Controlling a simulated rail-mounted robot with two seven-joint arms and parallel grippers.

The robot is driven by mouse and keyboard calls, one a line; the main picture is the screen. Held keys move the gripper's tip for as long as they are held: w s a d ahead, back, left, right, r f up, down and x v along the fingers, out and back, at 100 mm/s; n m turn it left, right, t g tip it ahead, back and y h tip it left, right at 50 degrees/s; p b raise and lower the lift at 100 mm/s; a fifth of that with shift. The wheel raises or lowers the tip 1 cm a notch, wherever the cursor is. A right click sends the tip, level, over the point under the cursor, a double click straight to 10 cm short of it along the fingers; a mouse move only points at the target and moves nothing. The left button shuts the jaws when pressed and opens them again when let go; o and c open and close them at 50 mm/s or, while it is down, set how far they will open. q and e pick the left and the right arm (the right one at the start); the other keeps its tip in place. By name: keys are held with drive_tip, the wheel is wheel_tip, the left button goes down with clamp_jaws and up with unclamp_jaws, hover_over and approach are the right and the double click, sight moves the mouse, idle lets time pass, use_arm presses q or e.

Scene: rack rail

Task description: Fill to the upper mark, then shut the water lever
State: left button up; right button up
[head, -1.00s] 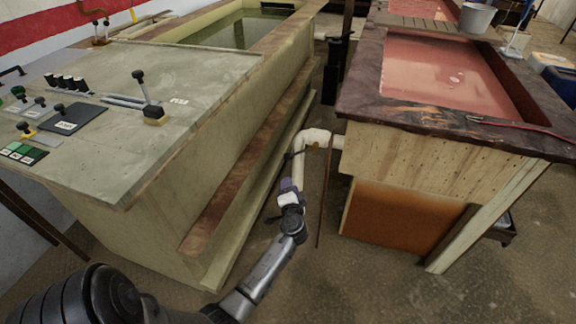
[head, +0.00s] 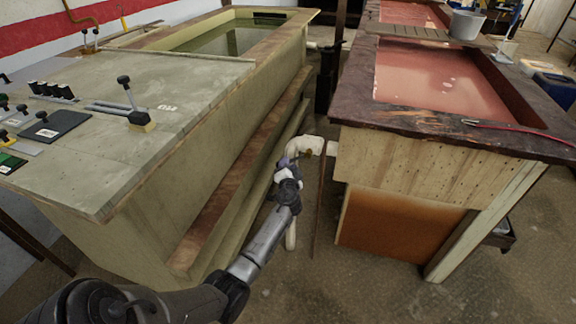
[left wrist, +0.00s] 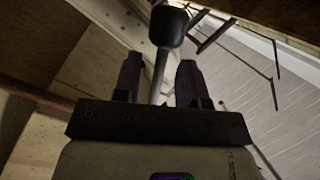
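A white pipe (head: 303,147) with an elbow comes out of the near end of the red-liquid vat. My left gripper (head: 287,174) is at this pipe, low between the two vats; its fingers are small and partly hidden in the head view. In the left wrist view, the open left gripper (left wrist: 159,78) has a lever (left wrist: 168,27) with a black knob and thin metal rod showing between its fingers. Gaps show on both sides of the rod, and I cannot tell its depth. Pinkish-red liquid (head: 440,82) stands in the right vat. No level mark can be made out. My right gripper is out of view.
A greenish vat (head: 235,90) with a panel of levers and switches on top stands left. The dark-rimmed right vat (head: 430,121) bounds the narrow aisle. A bucket (head: 466,25) stands on boards. The floor in front is clear.

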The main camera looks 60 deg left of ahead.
use_arm(q)
drive_tip(key=shift+b+x, duration=0.3)
drive_tip(key=shift+x, duration=1)
drive_tip(key=shift+d, duration=0.1)
drive_tip(key=shift+c, duration=0.3)
clamp_jaws()
